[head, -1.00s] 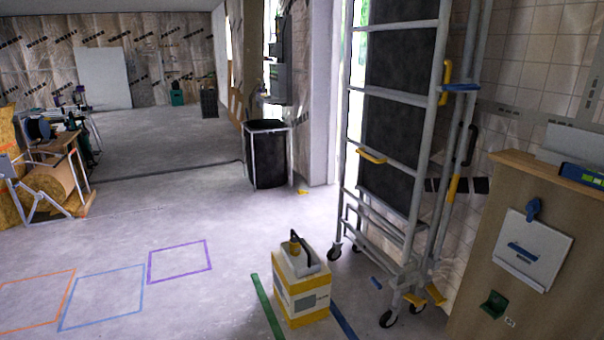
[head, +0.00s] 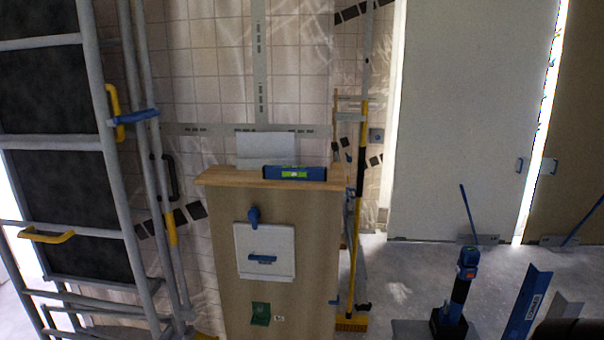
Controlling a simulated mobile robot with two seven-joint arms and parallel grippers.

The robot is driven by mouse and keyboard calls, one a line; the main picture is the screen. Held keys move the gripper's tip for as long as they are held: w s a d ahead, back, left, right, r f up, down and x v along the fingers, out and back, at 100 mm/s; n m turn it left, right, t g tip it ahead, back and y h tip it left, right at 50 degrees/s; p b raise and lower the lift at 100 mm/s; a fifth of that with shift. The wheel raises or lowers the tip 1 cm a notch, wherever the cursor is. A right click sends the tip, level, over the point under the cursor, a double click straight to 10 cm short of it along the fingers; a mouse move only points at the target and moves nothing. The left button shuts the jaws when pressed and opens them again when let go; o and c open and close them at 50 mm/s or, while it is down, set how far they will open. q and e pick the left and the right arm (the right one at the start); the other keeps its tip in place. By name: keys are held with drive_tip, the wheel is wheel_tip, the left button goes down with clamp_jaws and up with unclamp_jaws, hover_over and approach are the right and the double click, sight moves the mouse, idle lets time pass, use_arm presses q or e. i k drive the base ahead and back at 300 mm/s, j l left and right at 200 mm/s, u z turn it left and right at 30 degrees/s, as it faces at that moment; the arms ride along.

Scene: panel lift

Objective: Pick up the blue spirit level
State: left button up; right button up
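The blue spirit level (head: 309,173) lies on the wooden top of a tall cabinet-like stand (head: 222,178), near the middle of the head view. It is a short blue bar with a bright green vial window at its centre. It lies lengthwise along the front edge of the top, right of centre. A pale grey sheet (head: 262,149) stands upright behind it on the left. Neither of my grippers shows in this view.
A scaffold tower (head: 110,130) stands close on the left. A yellow-handled broom (head: 357,220) leans right of the stand. Blue-and-black tools (head: 459,290) stand on the floor at lower right, before a pale panel (head: 460,120). Some floor (head: 400,285) is clear between.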

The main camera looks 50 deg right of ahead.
sight(269, 172)
drive_tip(key=i+l+z, duration=0.2)
drive_tip(key=i+z, duration=0.75)
drive_tip(key=k+l, duration=0.1)
